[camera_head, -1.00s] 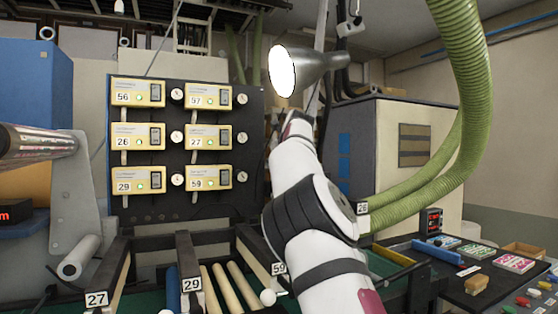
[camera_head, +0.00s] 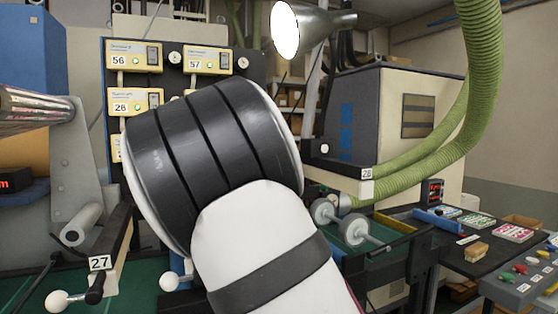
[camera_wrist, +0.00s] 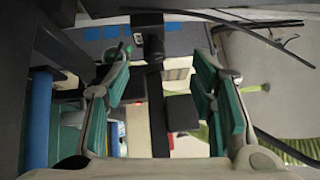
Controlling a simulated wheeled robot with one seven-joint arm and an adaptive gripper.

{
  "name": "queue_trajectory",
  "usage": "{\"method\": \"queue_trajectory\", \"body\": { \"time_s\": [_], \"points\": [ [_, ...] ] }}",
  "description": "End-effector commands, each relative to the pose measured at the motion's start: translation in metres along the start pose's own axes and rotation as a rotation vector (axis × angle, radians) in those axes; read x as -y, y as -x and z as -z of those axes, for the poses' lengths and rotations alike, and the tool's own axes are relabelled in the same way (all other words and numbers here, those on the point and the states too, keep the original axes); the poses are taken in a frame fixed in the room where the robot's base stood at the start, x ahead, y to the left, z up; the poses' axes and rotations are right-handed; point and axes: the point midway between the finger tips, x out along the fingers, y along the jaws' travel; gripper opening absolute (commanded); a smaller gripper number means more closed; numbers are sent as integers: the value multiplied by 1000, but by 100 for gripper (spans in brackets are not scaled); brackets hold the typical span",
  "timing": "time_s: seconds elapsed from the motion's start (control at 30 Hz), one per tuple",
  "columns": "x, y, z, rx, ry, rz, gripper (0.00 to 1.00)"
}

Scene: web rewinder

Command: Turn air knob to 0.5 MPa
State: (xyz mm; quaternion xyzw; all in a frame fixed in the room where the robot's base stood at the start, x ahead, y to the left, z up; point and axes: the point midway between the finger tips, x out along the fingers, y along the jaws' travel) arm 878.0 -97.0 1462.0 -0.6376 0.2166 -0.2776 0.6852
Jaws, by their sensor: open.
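My gripper (camera_wrist: 163,78) is open in the wrist view, with its teal-padded fingers apart and nothing held between them. Beyond the fingers are a dark upright bar with a block-like head (camera_wrist: 152,38) and a black block (camera_wrist: 182,113). I cannot tell whether either is the air knob. In the head view, the control panel (camera_head: 260,84) carries yellow numbered units and round white gauges (camera_head: 175,58). My arm's black joint hides much of its lower part. My gripper is hidden there. No air knob or 0.5 MPa reading can be made out.
A lamp (camera_head: 290,30) and thick green hoses (camera_head: 483,70) hang at the upper right. A dark cabinet (camera_head: 350,115) stands behind. A black side table (camera_head: 470,262) holds boxes and coloured controls. A rail labelled 27 (camera_head: 105,262) is at the lower left.

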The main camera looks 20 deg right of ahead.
Motion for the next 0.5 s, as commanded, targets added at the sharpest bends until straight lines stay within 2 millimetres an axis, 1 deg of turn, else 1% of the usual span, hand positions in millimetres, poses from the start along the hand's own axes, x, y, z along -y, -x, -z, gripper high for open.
{"method": "queue_trajectory", "body": {
  "time_s": [0.03,0.1,0.17,0.23,0.37,0.5],
  "points": [
    [-6,11,3,-20,48,5,51],
    [-11,20,7,-44,102,13,51],
    [-12,24,10,-58,129,18,51],
    [-13,23,12,-66,142,21,51],
    [-13,10,13,-68,144,23,51],
    [-12,-15,15,-69,144,24,51]
  ]
}}
